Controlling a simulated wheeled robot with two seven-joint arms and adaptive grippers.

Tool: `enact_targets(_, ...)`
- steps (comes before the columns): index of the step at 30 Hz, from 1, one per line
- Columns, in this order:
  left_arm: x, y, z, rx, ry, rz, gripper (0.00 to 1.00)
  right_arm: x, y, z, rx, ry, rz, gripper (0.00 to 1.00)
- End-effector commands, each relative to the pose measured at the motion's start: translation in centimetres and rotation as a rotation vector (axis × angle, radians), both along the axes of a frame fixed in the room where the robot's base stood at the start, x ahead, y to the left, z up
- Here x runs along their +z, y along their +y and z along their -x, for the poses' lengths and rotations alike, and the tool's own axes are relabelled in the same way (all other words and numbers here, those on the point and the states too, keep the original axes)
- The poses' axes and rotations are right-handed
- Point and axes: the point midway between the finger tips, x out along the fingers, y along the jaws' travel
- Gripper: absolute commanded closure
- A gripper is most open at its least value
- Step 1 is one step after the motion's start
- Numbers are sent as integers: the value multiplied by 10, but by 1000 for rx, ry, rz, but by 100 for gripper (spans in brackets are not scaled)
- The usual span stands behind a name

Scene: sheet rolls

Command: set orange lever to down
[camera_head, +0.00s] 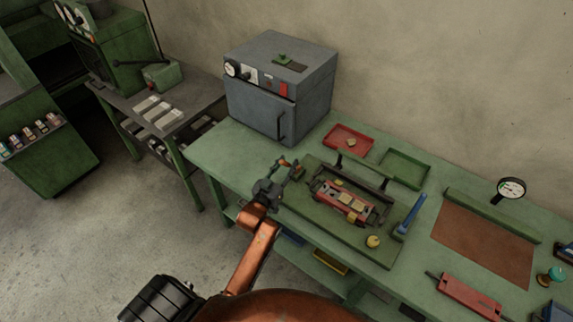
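My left arm reaches up from the bottom of the head view to the left end of a green fixture plate (327,233) on the bench. My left gripper (287,174) is at that end, dark and small. A small orange piece (284,161) shows right at its fingertips and looks like the orange lever. The gripper covers most of it, so its tilt and whether the fingers touch it are unclear. I cannot tell if the fingers are open or shut. My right gripper is not in view.
On the plate stand a red-and-dark roller fixture (345,200), a blue lever (410,215) and a yellow knob (373,241). Behind are a red tray (348,141), a green tray (405,168) and a grey oven (275,90). A brown mat (483,245) lies to the right.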

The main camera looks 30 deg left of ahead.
Motion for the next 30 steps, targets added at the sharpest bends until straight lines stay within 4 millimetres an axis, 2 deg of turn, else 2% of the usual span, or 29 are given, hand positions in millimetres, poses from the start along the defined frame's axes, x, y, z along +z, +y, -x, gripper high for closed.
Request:
enact_targets(4,0,0,0,0,0,0,68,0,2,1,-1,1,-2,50)
enact_targets(18,0,0,1,0,1,-1,100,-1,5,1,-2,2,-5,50)
enact_targets(30,0,0,1,1,1,-1,100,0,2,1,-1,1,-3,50)
